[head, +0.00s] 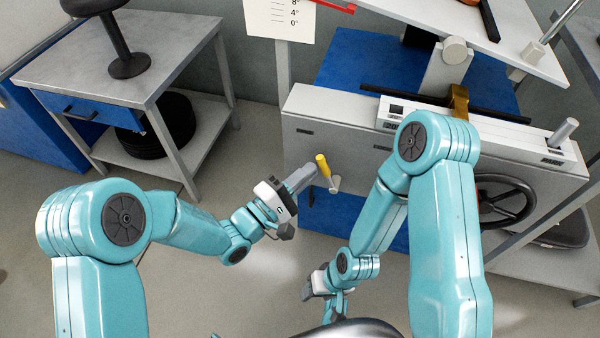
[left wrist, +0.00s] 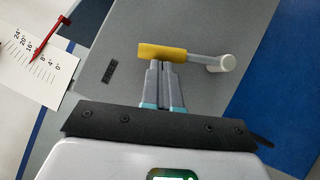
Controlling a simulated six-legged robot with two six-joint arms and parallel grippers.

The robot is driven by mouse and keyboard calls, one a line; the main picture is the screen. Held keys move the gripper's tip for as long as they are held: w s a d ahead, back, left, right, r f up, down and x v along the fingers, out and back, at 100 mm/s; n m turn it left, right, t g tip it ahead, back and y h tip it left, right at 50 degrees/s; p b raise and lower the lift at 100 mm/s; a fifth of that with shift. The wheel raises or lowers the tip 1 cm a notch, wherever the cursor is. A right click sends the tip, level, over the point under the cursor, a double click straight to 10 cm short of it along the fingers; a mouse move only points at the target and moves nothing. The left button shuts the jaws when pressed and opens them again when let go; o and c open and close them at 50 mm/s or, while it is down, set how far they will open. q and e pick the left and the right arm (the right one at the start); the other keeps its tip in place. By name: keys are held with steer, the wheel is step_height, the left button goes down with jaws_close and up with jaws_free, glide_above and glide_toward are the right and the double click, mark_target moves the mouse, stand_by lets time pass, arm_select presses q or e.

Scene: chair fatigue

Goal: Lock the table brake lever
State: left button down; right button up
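The brake lever is a grey crank with a yellow handle (head: 322,165) on the front of the grey table base. In the left wrist view its yellow handle (left wrist: 160,52) lies across the picture, and its arm runs right to a pale round pivot (left wrist: 221,63). My left gripper (head: 308,172) points at the handle from the left. Its fingers (left wrist: 159,66) look close together, with their tips at or just short of the handle's lower edge, not around it. Contact is not clear. My right gripper (head: 308,288) is low, near the bottom middle, and its fingers are hard to make out.
The grey base (head: 350,125) carries a tilted white top (head: 470,40). A black handwheel (head: 505,202) is at its right. A grey workbench (head: 150,45) with a blue drawer stands left. A scale card (head: 280,17) with a red pointer hangs at the back. Floor shows between my arms.

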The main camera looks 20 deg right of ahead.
mark_target(324, 172)
arm_select(q)
steer(key=r+m+p, duration=0.1)
steer(key=s+d+r+m+g+y+p, duration=0.1)
steer(key=shift+d+m, duration=0.3)
steer(key=shift+m, duration=0.1)
steer(key=shift+s+d+r+m+g+y+p, duration=0.2)
steer(key=shift+s+d+m+y+p, duration=0.15)
steer(key=shift+m, duration=0.2)
steer(key=shift+s+d+r+m+g+y+p, duration=0.1)
steer(key=shift+s+d+m+g+y+p, duration=0.2)
steer(key=shift+d+m+p, duration=0.2)
steer(key=s+d+m+y, duration=0.1)
steer(key=d+m+y, duration=0.1)
steer(key=shift+s+d+f+m, duration=0.15)
steer(key=shift+s+d+m, duration=0.1)
steer(key=shift+s+d, duration=0.15)
steer(key=shift+s+d, duration=0.1)
